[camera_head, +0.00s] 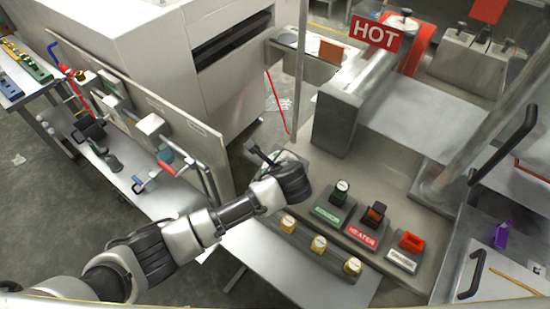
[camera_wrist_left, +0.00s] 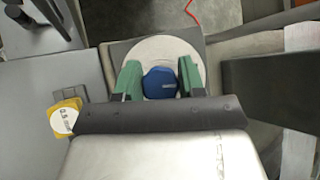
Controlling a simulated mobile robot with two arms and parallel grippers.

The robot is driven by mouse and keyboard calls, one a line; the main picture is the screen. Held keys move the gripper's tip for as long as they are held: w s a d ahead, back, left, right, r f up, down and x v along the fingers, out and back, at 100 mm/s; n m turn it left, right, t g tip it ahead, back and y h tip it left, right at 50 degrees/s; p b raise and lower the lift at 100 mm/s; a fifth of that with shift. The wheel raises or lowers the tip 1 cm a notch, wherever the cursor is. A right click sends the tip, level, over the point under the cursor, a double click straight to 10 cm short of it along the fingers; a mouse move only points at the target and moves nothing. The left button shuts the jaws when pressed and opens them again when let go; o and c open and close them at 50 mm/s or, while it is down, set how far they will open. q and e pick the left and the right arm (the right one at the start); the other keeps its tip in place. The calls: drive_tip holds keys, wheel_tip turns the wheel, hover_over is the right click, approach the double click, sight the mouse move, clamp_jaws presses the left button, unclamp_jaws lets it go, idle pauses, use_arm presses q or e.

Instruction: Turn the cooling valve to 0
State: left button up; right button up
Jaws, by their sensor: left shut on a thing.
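In the left wrist view a blue valve knob (camera_wrist_left: 160,84) sits on a white round dial (camera_wrist_left: 190,49) with a dark square backing. The green fingers of my left gripper (camera_wrist_left: 160,78) stand on both sides of the knob and are shut on it. No pointer or numbers can be read on the dial. In the head view my left gripper (camera_head: 291,184) reaches to the left edge of the machine's panel, and its body hides the knob. My right gripper is in neither view.
Right of my left gripper, the panel carries green, HEATER and red-button controls (camera_head: 360,225). Several yellow-based knobs (camera_head: 318,244) line its front edge. A HOT sign (camera_head: 376,34) stands above the machine. A pipe-fitted bench (camera_head: 125,165) is at left.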

use_arm(q)
drive_tip(key=shift+n+g+p, duration=0.4)
drive_tip(key=shift+n+p, duration=0.1)
drive_tip(key=shift+n, duration=0.2)
drive_tip(key=shift+y, duration=0.3)
drive_tip(key=o, duration=0.9)
drive_tip(key=shift+c, duration=0.2)
drive_tip(key=b+v, duration=0.1)
drive_tip(key=v, duration=0.9)
drive_tip(key=shift+s+r, duration=0.25)
drive_tip(key=shift+s, duration=0.1)
